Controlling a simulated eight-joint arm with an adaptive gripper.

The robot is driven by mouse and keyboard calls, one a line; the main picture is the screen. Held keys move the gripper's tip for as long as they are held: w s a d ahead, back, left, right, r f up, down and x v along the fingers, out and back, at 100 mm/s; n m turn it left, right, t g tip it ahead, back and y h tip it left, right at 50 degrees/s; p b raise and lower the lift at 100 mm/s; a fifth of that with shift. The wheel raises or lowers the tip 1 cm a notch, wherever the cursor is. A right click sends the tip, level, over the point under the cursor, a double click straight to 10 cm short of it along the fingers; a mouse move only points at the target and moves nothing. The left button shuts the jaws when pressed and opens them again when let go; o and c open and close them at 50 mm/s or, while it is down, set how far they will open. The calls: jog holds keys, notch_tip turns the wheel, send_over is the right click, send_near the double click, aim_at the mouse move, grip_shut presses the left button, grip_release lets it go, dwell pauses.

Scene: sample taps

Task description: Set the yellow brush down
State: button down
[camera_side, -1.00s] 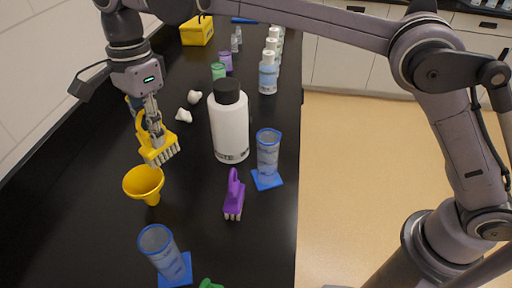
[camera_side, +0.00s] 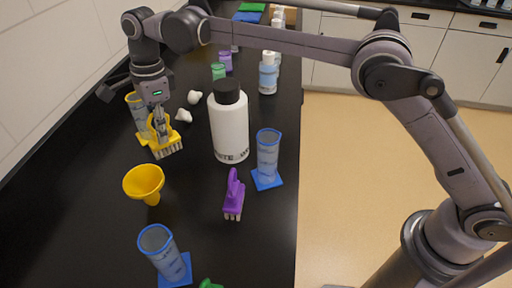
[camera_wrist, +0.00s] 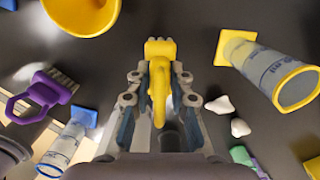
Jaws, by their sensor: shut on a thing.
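The yellow brush (camera_side: 166,149) has a loop handle and pale bristles that point down. My gripper (camera_side: 160,113) is shut on its handle, just behind the yellow funnel (camera_side: 144,181) in the side view. In the wrist view the brush (camera_wrist: 158,50) sits between the two fingers of my gripper (camera_wrist: 157,88), with its head beyond the fingertips. The bristles are close to the black bench (camera_side: 195,200). I cannot tell whether they touch it.
A yellow-rimmed cylinder (camera_wrist: 262,66) stands close to the gripper. A white bottle (camera_side: 229,130), blue cylinders (camera_side: 268,158) (camera_side: 168,258), a purple brush (camera_side: 234,196) and white pieces (camera_side: 184,116) stand around. Bare bench lies between funnel and bottle.

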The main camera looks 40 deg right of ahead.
jog(key=shift+f, duration=2)
jog(key=shift+f, duration=0.15)
jog(key=c, duration=1.2)
grip_release()
